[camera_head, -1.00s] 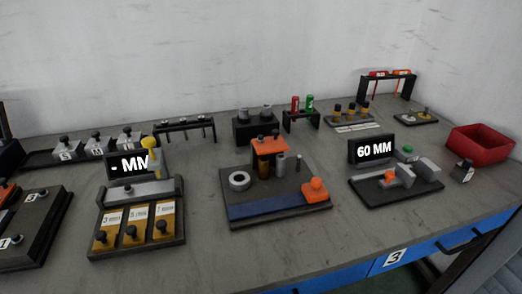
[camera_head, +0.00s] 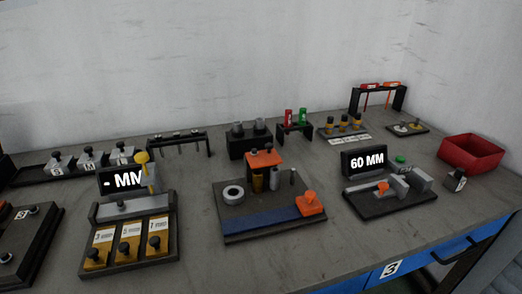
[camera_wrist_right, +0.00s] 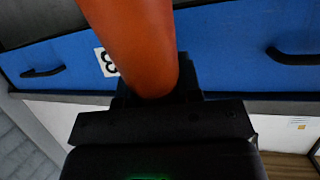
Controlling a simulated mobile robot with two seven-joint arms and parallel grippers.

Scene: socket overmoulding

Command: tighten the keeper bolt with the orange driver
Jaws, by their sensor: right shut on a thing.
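In the right wrist view my right gripper (camera_wrist_right: 152,95) is shut on a thick orange handle (camera_wrist_right: 135,40), which looks like the orange driver. The handle rises to the upper left of that view, and its far end is out of frame. Neither gripper shows in the head view, and my left gripper is in no view. I cannot pick out the keeper bolt for certain. The centre fixture (camera_head: 265,228) carries an orange-topped block (camera_head: 264,158), a grey ring (camera_head: 233,194) and an orange knobbed piece (camera_head: 309,203).
The "60 MM" station (camera_head: 375,205) stands right of centre, with a red bin (camera_head: 472,153) beyond it. A black rack (camera_head: 398,99) with red and orange tops stands at the back right. A gauge station (camera_head: 95,265) is at left. Blue drawers (camera_wrist_right: 230,50) are close in the wrist view.

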